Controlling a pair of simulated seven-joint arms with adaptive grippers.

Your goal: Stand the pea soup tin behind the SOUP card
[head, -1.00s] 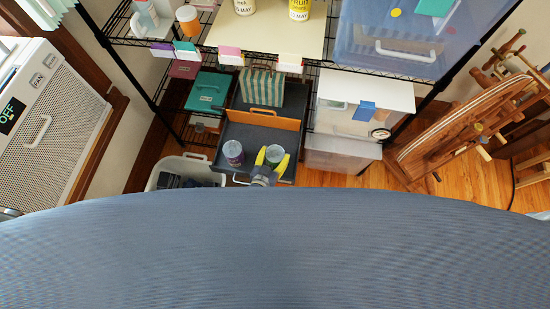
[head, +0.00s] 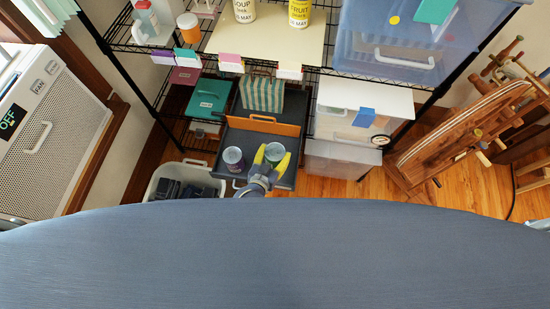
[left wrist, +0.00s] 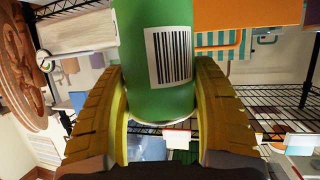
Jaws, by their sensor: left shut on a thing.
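My left gripper (head: 272,156) has its yellow fingers shut on a green tin (head: 276,152) at the right front of the dark pulled-out drawer (head: 262,136). In the left wrist view the green tin (left wrist: 160,60) fills the middle between the yellow fingers (left wrist: 163,112), with a white barcode label facing the camera. I cannot tell whether it still touches the drawer floor. A white upright piece lettered "OUP" and "MAX" (head: 243,10), apparently the SOUP card, stands on the upper shelf, cut by the top edge. My right gripper is not in view.
A purple-labelled tin (head: 233,158) stands left of the green one in the drawer. A yellow FRUIT piece (head: 299,12) stands right of the SOUP piece. The cream board (head: 270,42) before them is bare.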

